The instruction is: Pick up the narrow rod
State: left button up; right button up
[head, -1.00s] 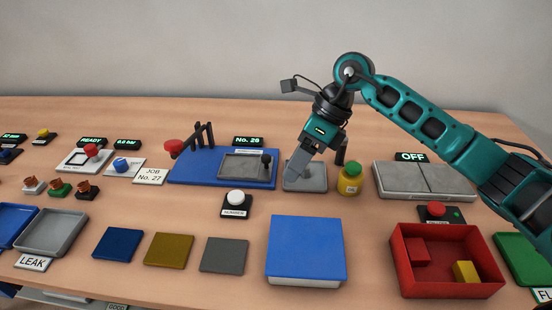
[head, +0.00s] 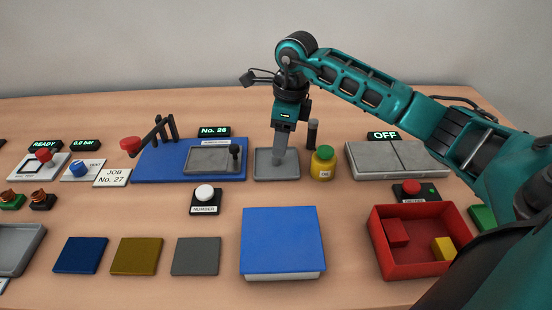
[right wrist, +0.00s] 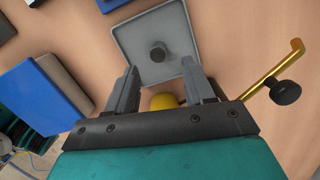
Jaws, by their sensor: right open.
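A dark, round-topped upright piece, which may be the narrow rod (right wrist: 158,52), stands on a small grey tray (head: 262,170) in the right wrist view. In the head view my gripper hides it. My right gripper (head: 280,158) points down over this tray. In the right wrist view its two fingers (right wrist: 159,78) are apart and empty, with the dark piece a little beyond their tips. A thin gold bent rod (right wrist: 278,70) with a black knob shows at the right of the wrist view. My left gripper is not in view.
A yellow jar with a green cap (head: 322,163) stands close right of the tray, with a dark post (head: 312,133) behind it. A blue fixture (head: 170,165) is close on the left. A blue box (head: 282,240) and red bin (head: 380,245) are in front.

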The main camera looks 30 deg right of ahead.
aim_at(276, 159)
jog(key=f, duration=0.3)
jog(key=a+f, duration=0.1)
jog(key=f, duration=0.1)
jog(key=shift+w, duration=0.3)
jog(key=shift+r, duration=0.15)
grip_shut()
